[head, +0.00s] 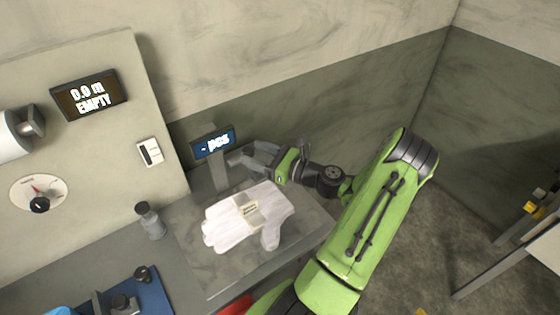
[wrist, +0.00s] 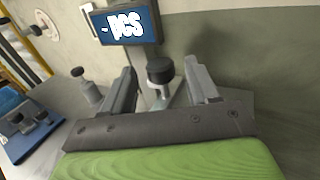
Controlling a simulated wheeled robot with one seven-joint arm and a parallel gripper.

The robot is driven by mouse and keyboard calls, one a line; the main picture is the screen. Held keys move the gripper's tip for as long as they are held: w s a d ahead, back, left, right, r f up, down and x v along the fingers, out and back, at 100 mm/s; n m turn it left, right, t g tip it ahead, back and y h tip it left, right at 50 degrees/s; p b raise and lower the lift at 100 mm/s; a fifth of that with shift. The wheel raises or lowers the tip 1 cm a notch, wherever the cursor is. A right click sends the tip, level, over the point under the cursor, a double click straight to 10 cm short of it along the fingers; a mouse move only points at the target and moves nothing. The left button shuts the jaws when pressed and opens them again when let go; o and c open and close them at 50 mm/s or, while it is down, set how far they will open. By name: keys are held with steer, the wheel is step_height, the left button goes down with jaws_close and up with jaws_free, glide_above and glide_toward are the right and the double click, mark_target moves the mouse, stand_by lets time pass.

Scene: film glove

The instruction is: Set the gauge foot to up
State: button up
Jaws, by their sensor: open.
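A black knob (wrist: 160,70) on a light grey metal part shows between my fingers in the wrist view; it looks like part of the gauge, but I cannot tell its foot's position. A display reading "- pcs" (head: 213,143) stands on a grey post beside it, and it also shows in the wrist view (wrist: 127,24). My gripper (head: 256,158) is open, to the right of the display post and behind the white glove. In the wrist view my gripper (wrist: 167,85) has its fingers apart on either side of the knob, with nothing held. In the head view my gripper hides the knob.
A white glove (head: 230,225) with a label lies on the grey plate (head: 225,283). A capped grey bottle (head: 150,221) stands left of it. A blue mat (head: 153,296) with a small device is at the front left. A wall panel (head: 90,160) rises behind.

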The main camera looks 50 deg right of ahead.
steer(key=s+d, duration=0.2)
steer(key=s, duration=1)
steer(key=shift+s+d, duration=0.15)
steer(key=shift+s, duration=0.05)
steer(key=w+a+r+n+g+y, duration=0.1)
steer(key=w+a+n+g, duration=0.3)
steer(key=a+n+g, duration=0.45)
steer(key=w+a+r+n+g+y, duration=0.1)
steer(key=w+a+n+g, duration=0.35)
steer(key=a+n, duration=0.65)
steer(key=s+a+r+n+t+h, duration=0.1)
steer(key=s+a+r+n+h, duration=0.4)
steer(key=s+a+r+n, duration=0.4)
steer(key=s+a+n, duration=0.1)
steer(key=s+n, duration=0.3)
steer(key=n, duration=0.1)
steer(key=shift+r, duration=0.25)
